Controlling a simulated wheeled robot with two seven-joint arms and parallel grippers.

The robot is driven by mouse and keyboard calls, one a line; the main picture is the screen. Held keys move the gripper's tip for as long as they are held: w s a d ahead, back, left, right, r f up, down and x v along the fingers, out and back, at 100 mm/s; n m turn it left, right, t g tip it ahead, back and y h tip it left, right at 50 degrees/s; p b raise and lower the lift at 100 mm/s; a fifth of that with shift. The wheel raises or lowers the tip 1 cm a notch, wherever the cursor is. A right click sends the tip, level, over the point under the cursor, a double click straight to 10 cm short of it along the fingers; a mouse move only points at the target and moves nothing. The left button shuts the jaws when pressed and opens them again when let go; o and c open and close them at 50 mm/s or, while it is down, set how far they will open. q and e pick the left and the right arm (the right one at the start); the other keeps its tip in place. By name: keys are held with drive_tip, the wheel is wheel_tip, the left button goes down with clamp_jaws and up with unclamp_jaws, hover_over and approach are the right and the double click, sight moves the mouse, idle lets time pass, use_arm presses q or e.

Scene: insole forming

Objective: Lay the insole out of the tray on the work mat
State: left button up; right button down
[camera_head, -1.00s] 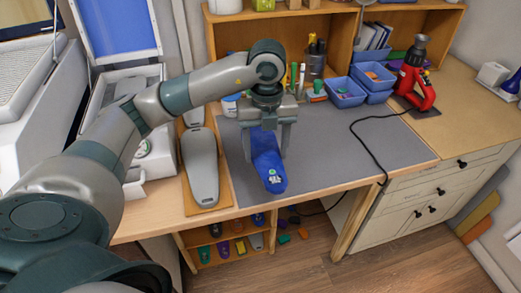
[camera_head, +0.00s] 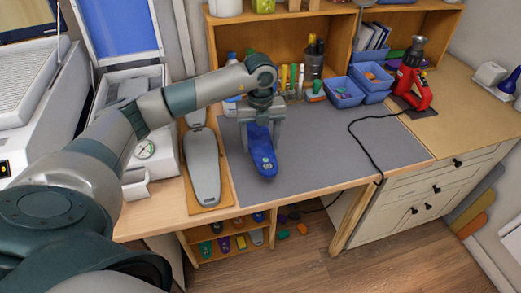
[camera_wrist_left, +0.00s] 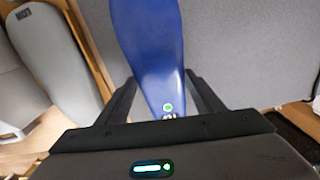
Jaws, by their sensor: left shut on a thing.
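The blue insole (camera_head: 263,160) is between the fingers of my left gripper (camera_head: 261,146), over the left part of the grey work mat (camera_head: 340,140). Its near end points toward the mat's front edge and carries a small green-and-white mark. In the left wrist view the insole (camera_wrist_left: 150,45) runs between the two dark fingers (camera_wrist_left: 163,98), which are shut on it. I cannot tell whether its underside touches the mat. Part of it is hidden under the gripper. I cannot pick out the tray with certainty. My right gripper is not in view.
A grey sole-shaped form (camera_head: 204,165) on a wooden board stands left of the mat. An open machine with a blue lid (camera_head: 118,28) is further left. Blue bins (camera_head: 343,92), a red tool (camera_head: 411,85) and its black cable (camera_head: 372,145) are to the right. The mat's middle is clear.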

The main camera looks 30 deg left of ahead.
sight(260, 148)
use_arm(q)
drive_tip(key=shift+f+p, duration=1)
drive_tip(key=shift+f, duration=1)
drive_tip(key=shift+f, duration=0.1)
drive_tip(key=o, duration=1)
